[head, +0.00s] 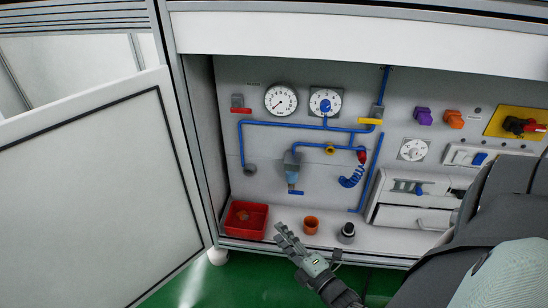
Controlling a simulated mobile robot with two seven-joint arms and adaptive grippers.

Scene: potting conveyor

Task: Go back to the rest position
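My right gripper (280,232) is in the lower middle of the head view, in front of the open cabinet's lower edge. Its fingers point up and to the left, between the red bin and the orange pot in the picture. It looks empty, but the small, oblique view does not show clearly whether the fingers are apart. My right arm comes in from the lower right and covers part of the cabinet's right side. My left gripper is not in view.
A red bin (233,228), an orange pot (311,225) and a dark cylinder (347,232) stand on the cabinet floor near my gripper. Gauges (281,99) and blue pipes (285,124) line the back panel. A white panel (95,200) stands left; green floor (250,285) lies below.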

